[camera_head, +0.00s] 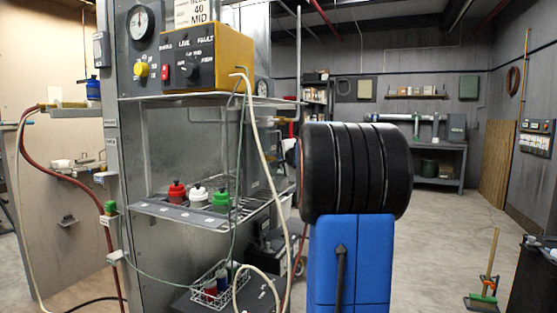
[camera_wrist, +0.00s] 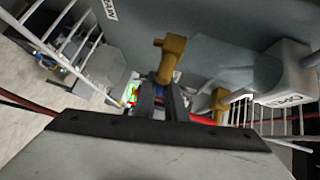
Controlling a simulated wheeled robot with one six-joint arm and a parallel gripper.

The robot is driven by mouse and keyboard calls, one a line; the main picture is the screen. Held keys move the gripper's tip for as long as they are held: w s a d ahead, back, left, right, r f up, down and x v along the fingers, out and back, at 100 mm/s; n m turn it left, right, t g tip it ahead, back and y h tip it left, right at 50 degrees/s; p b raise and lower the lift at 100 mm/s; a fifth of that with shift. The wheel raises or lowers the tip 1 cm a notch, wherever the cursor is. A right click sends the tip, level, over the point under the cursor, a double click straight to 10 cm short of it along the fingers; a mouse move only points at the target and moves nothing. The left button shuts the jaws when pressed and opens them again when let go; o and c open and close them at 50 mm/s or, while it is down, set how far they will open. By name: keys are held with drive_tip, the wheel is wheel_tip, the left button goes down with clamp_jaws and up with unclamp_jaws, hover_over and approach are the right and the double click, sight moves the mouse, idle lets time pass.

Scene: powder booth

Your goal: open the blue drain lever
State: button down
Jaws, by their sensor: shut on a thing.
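In the wrist view my gripper (camera_wrist: 162,92) points away from the camera, its two dark fingers close together. A small blue piece, which looks like the blue drain lever (camera_wrist: 158,92), shows between the fingers, and my gripper is shut on it. Most of the lever is hidden by the fingers, so its angle cannot be told. A brass-coloured fitting (camera_wrist: 170,57) stands just beyond the fingertips. In the head view my own arm shows at the centre right, and neither my gripper nor the lever can be made out there.
A second brass fitting (camera_wrist: 219,101) and a white labelled block (camera_wrist: 277,85) lie to the right in the wrist view. A wire shelf (camera_head: 205,205) holds red, white and green-capped bottles. A yellow control box (camera_head: 190,58) sits above, with hoses hanging nearby.

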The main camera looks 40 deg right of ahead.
drive_tip(key=shift+s+a+f+m+g+y, duration=0.25)
drive_tip(key=shift+a+f+m+g+y, duration=0.35)
drive_tip(key=shift+m+g+y, duration=1)
drive_tip(key=shift+s+a+f+m+g+y, duration=0.2)
drive_tip(key=shift+a+f+m+g+y, duration=0.6)
drive_tip(key=shift+y, duration=1.35)
drive_tip(key=shift+s+a+f+m+g+y, duration=0.3)
drive_tip(key=shift+f+m+g+y, duration=0.1)
drive_tip(key=shift+m+g+y, duration=1.25)
drive_tip(key=shift+t+y, duration=0.3)
drive_tip(key=shift+t, duration=0.05)
drive_tip(key=c, duration=1.8)
unclamp_jaws()
drive_tip(key=shift+a, duration=0.1)
drive_tip(key=shift+c, duration=0.2)
